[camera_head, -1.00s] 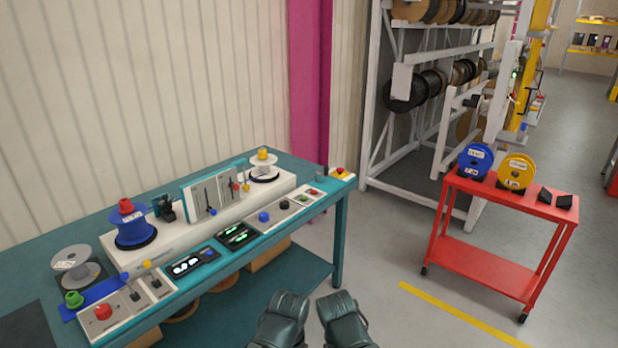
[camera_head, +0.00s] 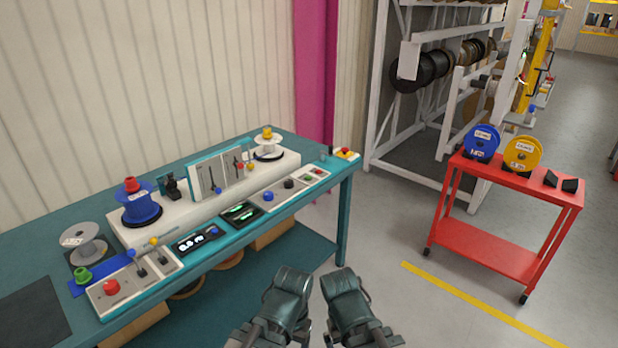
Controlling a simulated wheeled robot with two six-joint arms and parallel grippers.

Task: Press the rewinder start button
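The rewinder (camera_head: 210,205) stands on a teal bench (camera_head: 345,215) along the wall at left. Its sloped front panel carries small green and red buttons (camera_head: 313,174) at the right end, dark and blue knobs (camera_head: 268,196) in the middle, and a large red button (camera_head: 111,286) at the left end. I cannot read which is marked start. My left gripper (camera_head: 290,285) and my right gripper (camera_head: 343,285) are side by side at the bottom centre, in front of the bench and apart from the panel. Nothing shows held; their finger openings are unclear.
A blue reel (camera_head: 141,210) and a white reel (camera_head: 267,150) sit on the rewinder. A yellow box with a red button (camera_head: 346,153) is at the bench's right end. A red cart (camera_head: 515,185) with reels stands right. Floor between bench and cart is clear.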

